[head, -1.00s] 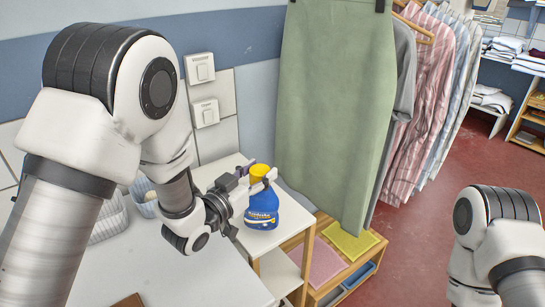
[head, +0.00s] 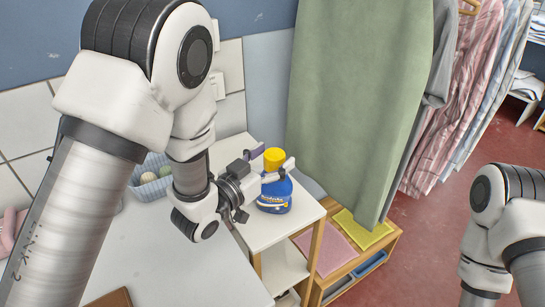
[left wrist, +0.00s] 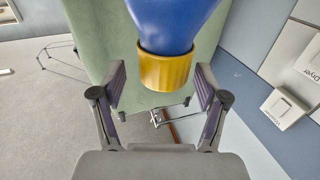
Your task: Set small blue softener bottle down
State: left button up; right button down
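The small blue softener bottle (head: 274,195) with a yellow cap stands upright on the white top of a small side table (head: 247,235). My left gripper (head: 272,163) is at its cap, one finger on either side. In the left wrist view the fingers (left wrist: 161,92) stand apart, with a gap to the yellow cap (left wrist: 165,72) on the left; on the right the gap is small. The blue body (left wrist: 175,22) runs out of the top of that view. My right arm shows at the right edge of the head view; its gripper is out of frame.
A green hanging cloth (head: 345,95) is close behind and right of the bottle. A basket (head: 152,180) with balls stands on the left. A low wooden shelf (head: 325,285) with pink and yellow cloths is below on the right. Wall switches (head: 228,82) are behind my arm.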

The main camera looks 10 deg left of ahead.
pick_arm(q)
jog(key=shift+s+r, duration=0.1)
jog(key=shift+a+f, duration=0.2)
jog(key=shift+f, duration=0.05)
jog(key=b+v, duration=0.2)
jog(key=v, duration=0.3)
jog(key=shift+s, duration=0.25)
jog(key=p+v, duration=0.6)
jog(key=p, duration=0.5)
jog(key=shift+r, duration=0.1)
